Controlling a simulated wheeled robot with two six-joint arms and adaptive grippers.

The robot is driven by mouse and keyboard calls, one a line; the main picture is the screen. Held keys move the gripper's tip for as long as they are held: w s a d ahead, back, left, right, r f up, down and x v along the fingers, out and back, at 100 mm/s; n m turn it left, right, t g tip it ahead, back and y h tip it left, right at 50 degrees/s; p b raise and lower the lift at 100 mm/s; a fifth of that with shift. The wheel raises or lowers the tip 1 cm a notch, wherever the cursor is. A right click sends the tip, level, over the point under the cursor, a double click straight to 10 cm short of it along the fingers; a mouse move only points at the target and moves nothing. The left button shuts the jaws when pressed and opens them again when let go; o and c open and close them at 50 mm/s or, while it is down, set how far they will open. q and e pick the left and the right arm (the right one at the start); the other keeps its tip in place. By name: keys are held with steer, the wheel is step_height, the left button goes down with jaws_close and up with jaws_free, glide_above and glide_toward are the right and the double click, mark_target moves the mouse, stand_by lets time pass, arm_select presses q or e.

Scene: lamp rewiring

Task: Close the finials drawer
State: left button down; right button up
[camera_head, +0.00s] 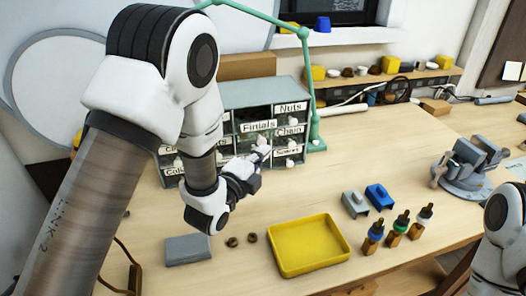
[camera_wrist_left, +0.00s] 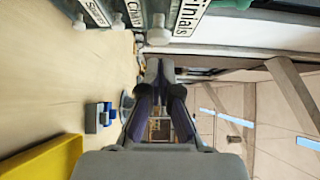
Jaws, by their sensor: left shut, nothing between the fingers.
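The finials drawer (camera_head: 258,126) is in the middle column of the grey drawer cabinet, with a white label reading "Finials". In the left wrist view its label (camera_wrist_left: 190,14) and round knob (camera_wrist_left: 158,36) show large at the top edge. Its front appears to stand out from its neighbours, but how far is hard to tell. My left gripper (camera_head: 262,148) is shut and empty, just below and in front of this drawer's label. Its fingers (camera_wrist_left: 160,75) show together in the left wrist view, close to the knob; contact cannot be told. My right gripper is out of view.
The cabinet (camera_head: 262,90) has other labelled drawers, including Nuts and Chain. A green lamp arm (camera_head: 309,85) stands at its right. A yellow tray (camera_head: 308,246), small bottles (camera_head: 394,229) and a vise (camera_head: 466,165) occupy the bench.

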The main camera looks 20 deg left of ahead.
mark_target(249, 135)
arm_select(q)
steer(key=w+a, duration=0.1)
steer(key=w, duration=0.1)
steer(key=w+a+b, duration=0.1)
steer(key=w+a, duration=0.1)
steer(key=w, duration=0.1)
steer(key=w+a+b, duration=0.1)
steer(key=w+a, duration=0.1)
steer(key=shift+w+a+f, duration=0.1)
steer(key=shift+w, duration=0.1)
steer(key=shift+r, duration=0.3)
